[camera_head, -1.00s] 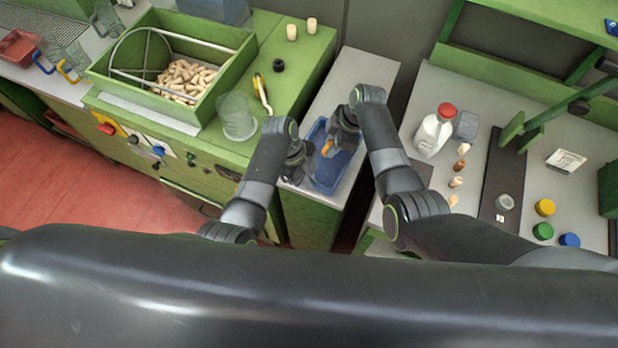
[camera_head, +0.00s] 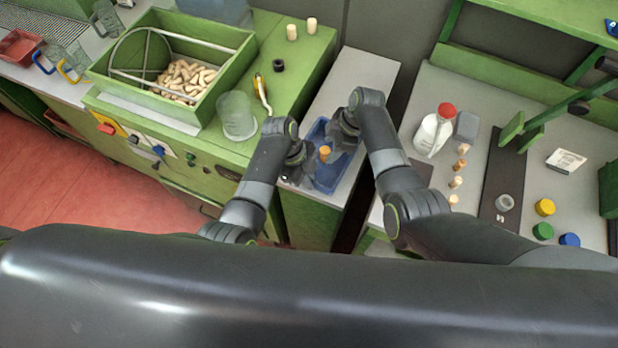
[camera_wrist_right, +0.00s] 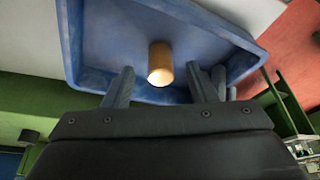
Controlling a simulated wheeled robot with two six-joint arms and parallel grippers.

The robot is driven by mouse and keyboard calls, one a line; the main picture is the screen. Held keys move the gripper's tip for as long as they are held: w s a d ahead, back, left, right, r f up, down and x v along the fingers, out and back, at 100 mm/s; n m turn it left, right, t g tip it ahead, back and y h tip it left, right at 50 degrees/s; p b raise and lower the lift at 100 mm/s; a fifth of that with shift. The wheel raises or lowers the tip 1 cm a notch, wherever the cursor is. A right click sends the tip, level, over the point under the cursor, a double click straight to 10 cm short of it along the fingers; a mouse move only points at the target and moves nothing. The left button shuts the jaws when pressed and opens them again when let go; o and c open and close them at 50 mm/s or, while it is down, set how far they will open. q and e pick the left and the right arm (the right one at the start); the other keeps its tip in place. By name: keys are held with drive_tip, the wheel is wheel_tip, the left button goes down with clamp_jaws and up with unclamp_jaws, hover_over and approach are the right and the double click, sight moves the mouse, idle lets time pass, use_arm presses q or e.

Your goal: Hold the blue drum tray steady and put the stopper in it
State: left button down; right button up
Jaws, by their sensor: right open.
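The blue tray (camera_head: 328,183) lies on the narrow light-topped cabinet between the two benches. The tan cork stopper (camera_head: 324,152) is within the tray's outline and looks upright. In the right wrist view the stopper (camera_wrist_right: 160,62) shows against the tray's blue floor, between the spread fingers and clear of both. My right gripper (camera_head: 336,141) is open over the tray. My left gripper (camera_head: 304,169) is at the tray's left edge. Its fingertips are too dark and small to tell whether they close on the rim.
On the left green bench are a clear beaker (camera_head: 237,115), a yellow-handled tool (camera_head: 262,92) and a green crate (camera_head: 118,88) of corks. The right bench holds a red-capped bottle (camera_head: 434,131), several more stoppers (camera_head: 457,182) and coloured caps (camera_head: 545,207). The cabinet top behind the tray is clear.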

drive_tip(key=v, duration=1.2)
use_arm(q)
drive_tip(key=c, duration=1.5)
unclamp_jaws()
drive_tip(key=shift+c, duration=0.2)
use_arm(e)
drive_tip(key=shift+f, duration=0.1)
use_arm(q)
drive_tip(key=v, duration=1.2)
